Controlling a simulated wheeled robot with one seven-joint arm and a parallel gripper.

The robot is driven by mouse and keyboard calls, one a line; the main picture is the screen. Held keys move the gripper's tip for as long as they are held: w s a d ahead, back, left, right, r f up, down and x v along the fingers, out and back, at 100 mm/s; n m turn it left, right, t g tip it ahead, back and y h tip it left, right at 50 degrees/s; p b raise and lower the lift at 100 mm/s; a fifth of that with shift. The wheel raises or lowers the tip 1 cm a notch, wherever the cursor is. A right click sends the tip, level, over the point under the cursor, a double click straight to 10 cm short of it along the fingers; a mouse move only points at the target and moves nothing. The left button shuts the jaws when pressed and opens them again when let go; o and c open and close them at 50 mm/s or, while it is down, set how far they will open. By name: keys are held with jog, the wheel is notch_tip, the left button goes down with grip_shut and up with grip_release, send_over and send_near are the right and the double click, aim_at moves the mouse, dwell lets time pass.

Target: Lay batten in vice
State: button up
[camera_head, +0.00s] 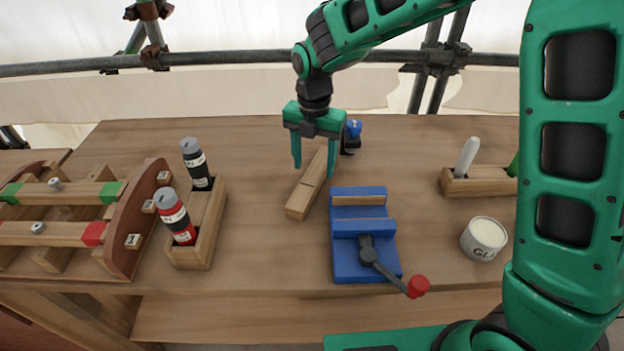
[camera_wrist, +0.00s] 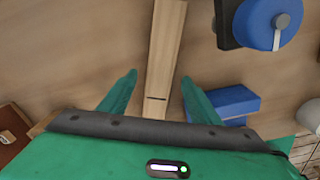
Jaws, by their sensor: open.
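The wooden batten (camera_head: 303,196) lies flat on the bench, left of and behind the vice, pointing away from me. A dark line crosses it. My gripper (camera_head: 313,170) is open above the batten, its fingers on either side. In the wrist view the batten (camera_wrist: 163,60) runs between the open fingers of my gripper (camera_wrist: 157,95), apart from both. The blue vice (camera_head: 362,262) stands on the bench to the right, with a grey screw and a red-ended handle at its front. A strip of wood shows along its jaw. Part of the vice (camera_wrist: 232,101) shows in the wrist view.
A blue-and-black object (camera_head: 352,133) stands behind the batten. A wooden holder (camera_head: 197,255) with a black and a red bottle is at the left, beside a rack (camera_head: 125,225) of green- and red-ended pieces. A glue pot (camera_head: 484,239) and a small tool holder (camera_head: 478,187) are at the right.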

aim_at(313, 174)
jog(key=shift+s+a+f, duration=0.1)
jog(key=shift+s+f, duration=0.1)
jog(key=shift+f, duration=1.3)
jog(key=c, duration=1.4)
jog(key=shift+o, duration=0.2)
jog(key=shift+r, duration=0.1)
